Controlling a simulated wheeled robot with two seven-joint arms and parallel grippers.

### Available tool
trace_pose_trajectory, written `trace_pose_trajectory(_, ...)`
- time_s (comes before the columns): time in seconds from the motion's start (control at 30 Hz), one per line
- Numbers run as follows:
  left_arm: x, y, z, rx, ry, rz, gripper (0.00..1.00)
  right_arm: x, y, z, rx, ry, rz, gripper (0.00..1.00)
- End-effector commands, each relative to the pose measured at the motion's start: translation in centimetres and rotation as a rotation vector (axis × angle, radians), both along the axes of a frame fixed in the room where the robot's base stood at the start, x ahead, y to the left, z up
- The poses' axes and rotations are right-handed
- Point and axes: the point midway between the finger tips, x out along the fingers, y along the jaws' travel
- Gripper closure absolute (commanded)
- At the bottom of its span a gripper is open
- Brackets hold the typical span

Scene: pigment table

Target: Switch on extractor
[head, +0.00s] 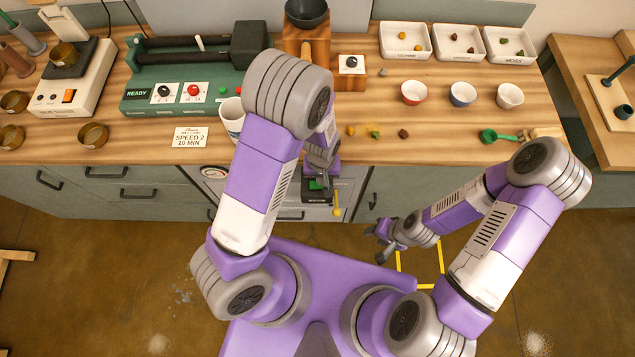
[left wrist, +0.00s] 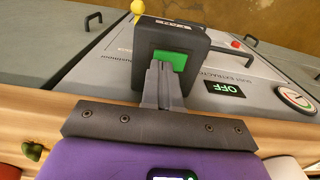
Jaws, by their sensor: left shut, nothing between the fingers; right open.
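The dust extractor panel (left wrist: 250,70) is a grey face on the front of the bench, and its small display (left wrist: 224,88) reads OFF. A dark switch box (left wrist: 200,42) with a green button (left wrist: 172,59) stands out from it. My left gripper (left wrist: 165,72) is shut and empty, its fingertips at the green button and covering part of it; I cannot tell whether they touch. In the head view the left gripper (head: 319,178) is low at the bench front. My right gripper (head: 382,243) is open and empty, over the floor.
A round gauge (left wrist: 297,98) and a red button (left wrist: 235,44) are on the panel. A yellow-tipped part (head: 337,212) sticks out beside the switch box. On the bench above are a white mug (head: 232,112), a speed card (head: 190,137) and several small bowls.

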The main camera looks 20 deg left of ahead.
Motion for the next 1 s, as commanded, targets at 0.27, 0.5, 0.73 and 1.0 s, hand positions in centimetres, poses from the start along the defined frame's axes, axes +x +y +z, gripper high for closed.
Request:
trace_pose_trajectory(0.27, 0.0, 0.0, 0.0, 0.0, 0.0, 0.0, 1.0, 0.0, 0.0, 0.0, 0.0, 0.0, 0.0, 0.57)
trace_pose_trajectory(0.5, 0.0, 0.0, -0.06, 0.0, 0.0, 0.0, 1.0, 0.0, 0.0, -0.05, 0.0, 0.0, 0.0, 0.57)
trace_pose_trajectory(0.73, 0.0, 0.0, -0.39, 0.0, 0.0, 0.0, 1.0, 0.0, 0.0, -0.32, 0.0, 0.0, 0.0, 0.57)
trace_pose_trajectory(1.0, 0.0, 0.0, -0.8, 0.0, 0.0, 0.0, 1.0, -0.01, 0.0, -0.65, 0.0, 0.0, 0.0, 0.57)
